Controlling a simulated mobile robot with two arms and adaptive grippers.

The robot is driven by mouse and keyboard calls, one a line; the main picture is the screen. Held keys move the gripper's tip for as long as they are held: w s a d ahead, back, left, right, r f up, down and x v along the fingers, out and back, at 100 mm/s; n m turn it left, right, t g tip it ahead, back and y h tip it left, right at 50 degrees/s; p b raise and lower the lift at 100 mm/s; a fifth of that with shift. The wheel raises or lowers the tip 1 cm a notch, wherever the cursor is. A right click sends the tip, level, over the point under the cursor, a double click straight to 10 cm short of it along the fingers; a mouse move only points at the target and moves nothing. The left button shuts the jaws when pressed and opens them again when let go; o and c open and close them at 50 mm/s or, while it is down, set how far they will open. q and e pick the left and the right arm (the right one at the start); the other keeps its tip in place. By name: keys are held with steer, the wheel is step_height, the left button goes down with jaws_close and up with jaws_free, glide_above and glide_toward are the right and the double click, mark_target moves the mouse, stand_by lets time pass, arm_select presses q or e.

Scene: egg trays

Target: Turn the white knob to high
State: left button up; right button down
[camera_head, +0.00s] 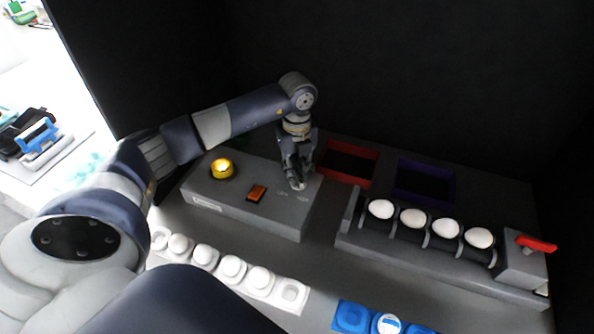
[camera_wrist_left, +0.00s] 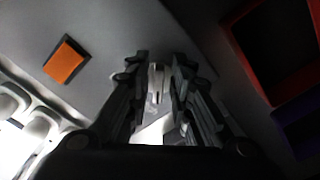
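The white knob (camera_wrist_left: 156,84) shows in the left wrist view between the fingers of my left gripper (camera_wrist_left: 160,72). It sits on the top of a grey control box (camera_head: 225,205). In the head view my left gripper (camera_head: 297,184) points down at the right part of the box top and mostly hides the knob. The fingers stand on either side of the knob with a narrow gap; I cannot tell whether they touch it. Small markings on the box top lie just left of and below the gripper. My right gripper is not in view.
An orange switch (camera_head: 257,192) and a yellow round button (camera_head: 222,168) are on the same box. A red bin (camera_head: 371,154) and a purple bin (camera_head: 450,180) stand behind. A roller rack (camera_head: 440,255) holds several white eggs, with a red lever (camera_head: 537,243) at right. A white egg tray (camera_head: 290,297) lies in front.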

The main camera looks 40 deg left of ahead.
mark_target(297, 175)
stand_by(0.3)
arm_select(q)
step_height(297, 175, up, 12)
stand_by(0.5)
stand_by(0.3)
